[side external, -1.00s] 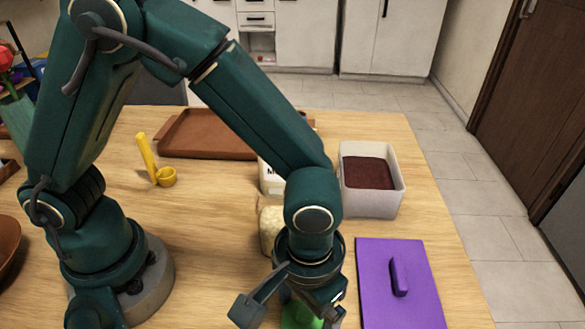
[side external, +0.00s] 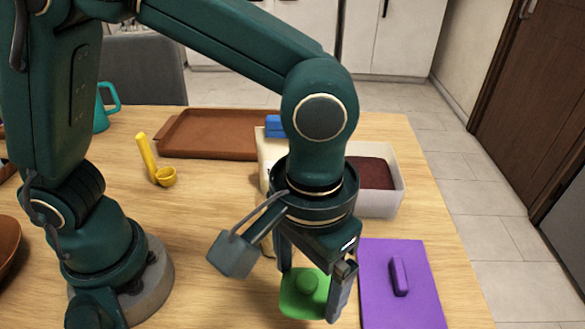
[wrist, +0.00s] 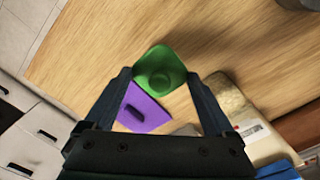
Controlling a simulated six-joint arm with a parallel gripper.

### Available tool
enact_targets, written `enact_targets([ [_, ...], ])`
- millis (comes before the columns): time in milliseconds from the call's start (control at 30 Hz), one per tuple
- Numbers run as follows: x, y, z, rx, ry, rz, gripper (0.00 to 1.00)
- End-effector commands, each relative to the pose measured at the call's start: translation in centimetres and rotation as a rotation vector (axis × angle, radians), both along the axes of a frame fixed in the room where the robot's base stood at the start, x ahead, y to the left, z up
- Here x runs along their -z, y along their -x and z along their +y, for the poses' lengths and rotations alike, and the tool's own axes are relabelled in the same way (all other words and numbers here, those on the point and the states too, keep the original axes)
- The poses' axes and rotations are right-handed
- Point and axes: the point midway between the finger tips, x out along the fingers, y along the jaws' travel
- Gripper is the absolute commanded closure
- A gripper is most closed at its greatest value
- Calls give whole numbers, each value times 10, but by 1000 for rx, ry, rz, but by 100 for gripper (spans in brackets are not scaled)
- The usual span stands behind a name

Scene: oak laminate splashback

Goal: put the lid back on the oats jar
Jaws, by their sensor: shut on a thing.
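My gripper (side external: 314,285) is shut on the green lid (side external: 306,297), with a finger at each of two opposite edges. The lid is square with rounded corners and a round knob on top. It is held roughly level, apparently above the table. In the wrist view the lid (wrist: 160,72) shows between the fingertips (wrist: 158,76). The oats jar is mostly hidden behind my gripper in the side view. What appears to be this jar, with pale contents, is right of the fingers in the wrist view (wrist: 230,96).
A purple lid (side external: 420,285) lies to the right. A brown tray (side external: 212,148) and yellow scoop (side external: 165,177) lie left.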

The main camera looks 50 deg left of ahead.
Motion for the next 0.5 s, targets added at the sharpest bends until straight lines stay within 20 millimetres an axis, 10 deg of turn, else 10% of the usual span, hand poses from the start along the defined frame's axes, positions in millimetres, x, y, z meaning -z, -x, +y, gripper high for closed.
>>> enact_targets([
  [500, -80, -34, 79, -314, 5, -7, 63],
])
